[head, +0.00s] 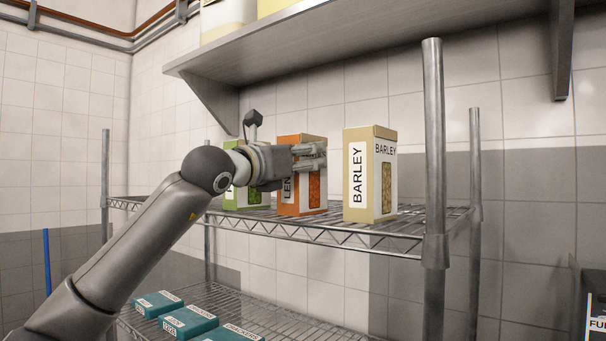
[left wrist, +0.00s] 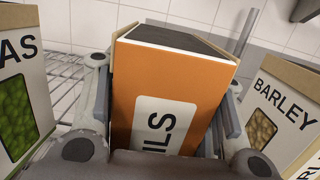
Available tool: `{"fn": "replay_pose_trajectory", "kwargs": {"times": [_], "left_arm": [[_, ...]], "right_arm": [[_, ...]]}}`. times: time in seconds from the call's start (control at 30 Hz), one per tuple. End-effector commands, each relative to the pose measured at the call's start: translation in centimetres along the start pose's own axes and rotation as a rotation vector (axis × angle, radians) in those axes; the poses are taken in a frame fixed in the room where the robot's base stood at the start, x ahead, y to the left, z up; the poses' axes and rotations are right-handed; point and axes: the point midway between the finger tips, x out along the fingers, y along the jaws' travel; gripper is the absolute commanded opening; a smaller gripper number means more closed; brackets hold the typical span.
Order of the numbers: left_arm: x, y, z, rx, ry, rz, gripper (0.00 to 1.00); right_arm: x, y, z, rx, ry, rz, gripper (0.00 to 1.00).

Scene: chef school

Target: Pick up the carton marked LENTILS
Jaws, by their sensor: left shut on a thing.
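The orange carton (head: 288,204) has a label partly reading "LEN" and stands on the wire shelf between a green and a beige carton. My left gripper (head: 309,157) is across its upper part and hides some of its front. In the left wrist view the orange carton (left wrist: 178,80) shows the letters "ILS" and sits between the two fingers. The left gripper (left wrist: 165,105) is shut on it. The carton looks upright in the head view; whether its base touches the shelf is hard to tell. My right gripper is not in view.
The beige BARLEY carton (head: 387,180) stands close on the right. The green carton (head: 257,187) is close on the left, partly behind my arm. A metal shelf (head: 330,32) hangs above. Teal boxes (head: 190,321) lie on the lower rack. A rack post (head: 434,130) stands at right.

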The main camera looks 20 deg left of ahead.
Motion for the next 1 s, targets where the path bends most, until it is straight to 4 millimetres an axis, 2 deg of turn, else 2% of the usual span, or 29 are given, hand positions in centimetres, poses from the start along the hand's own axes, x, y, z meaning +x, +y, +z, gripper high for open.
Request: {"fn": "replay_pose_trajectory", "kwargs": {"times": [0.37,0.8,1.0], "left_arm": [[0.1,0.0,1.2,0.000,-0.005,0.001,0.07],[1.0,-0.1,7.3,-0.001,-0.006,-0.001,0.07],[1.3,-0.1,9.2,0.000,-0.004,-0.001,0.07]], "right_arm": [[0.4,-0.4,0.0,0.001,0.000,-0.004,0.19],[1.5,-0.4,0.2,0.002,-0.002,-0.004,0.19],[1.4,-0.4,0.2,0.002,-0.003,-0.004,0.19]]}}
